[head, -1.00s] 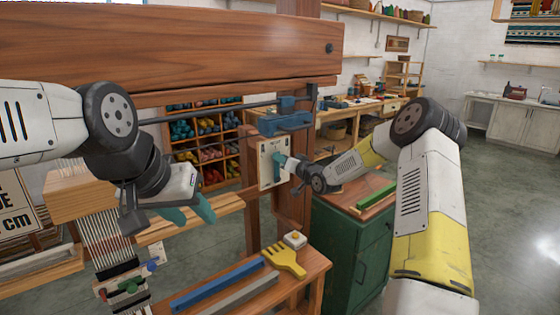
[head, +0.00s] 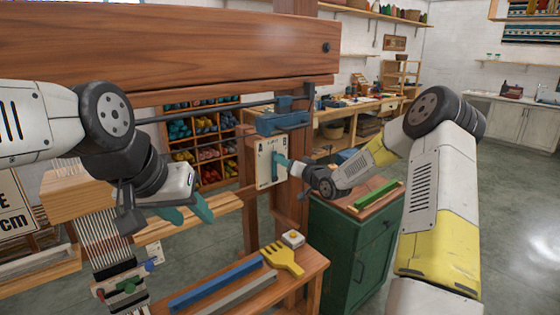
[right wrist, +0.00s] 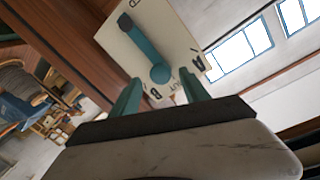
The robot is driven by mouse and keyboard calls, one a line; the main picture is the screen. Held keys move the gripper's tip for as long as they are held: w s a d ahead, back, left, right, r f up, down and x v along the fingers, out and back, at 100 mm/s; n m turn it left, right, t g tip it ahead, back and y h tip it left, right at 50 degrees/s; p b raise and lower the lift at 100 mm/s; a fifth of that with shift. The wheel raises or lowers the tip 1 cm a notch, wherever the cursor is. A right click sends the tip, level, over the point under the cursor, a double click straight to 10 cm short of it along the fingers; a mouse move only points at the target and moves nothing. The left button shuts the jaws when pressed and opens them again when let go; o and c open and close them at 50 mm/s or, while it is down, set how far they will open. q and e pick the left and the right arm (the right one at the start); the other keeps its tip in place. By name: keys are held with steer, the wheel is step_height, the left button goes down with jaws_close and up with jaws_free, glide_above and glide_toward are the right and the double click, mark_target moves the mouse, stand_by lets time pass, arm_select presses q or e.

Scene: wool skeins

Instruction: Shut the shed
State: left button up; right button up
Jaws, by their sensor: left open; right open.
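A pale plate (head: 263,172) is fixed to the loom's wooden post, marked A and B. It carries a teal lever (right wrist: 146,50). In the right wrist view, the lever's round teal end lies by the small SHUT label between A and B, and its dark end is at the upper left. My right gripper (right wrist: 159,85) is open in front of the plate, its fingertips to either side of the round end in that view; contact cannot be told. My left gripper (head: 186,210) is open and empty in mid-air beside the warp threads (head: 103,240).
A wooden bench (head: 312,265) in front holds a blue bar (head: 215,283), a grey bar (head: 240,292), a yellow comb (head: 284,260) and a white button box (head: 292,238). A green cabinet (head: 345,250) stands right of it. Thick loom beams bound the left side.

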steer(key=shift+v, duration=1.65)
steer(key=s+d+r+g+h, duration=0.25)
steer(key=s+r+h, duration=0.2)
steer(key=s, duration=0.55)
steer(key=s+d+r+g+h, duration=0.2)
steer(key=s+d+r+h, duration=0.15)
steer(key=s+r, duration=0.45)
steer(key=s+f+g+y, duration=0.1)
steer(key=s+g, duration=0.3)
steer(key=s, duration=2.1)
steer(key=shift+s+f+y, duration=0.3)
steer(key=shift+f, duration=0.2)
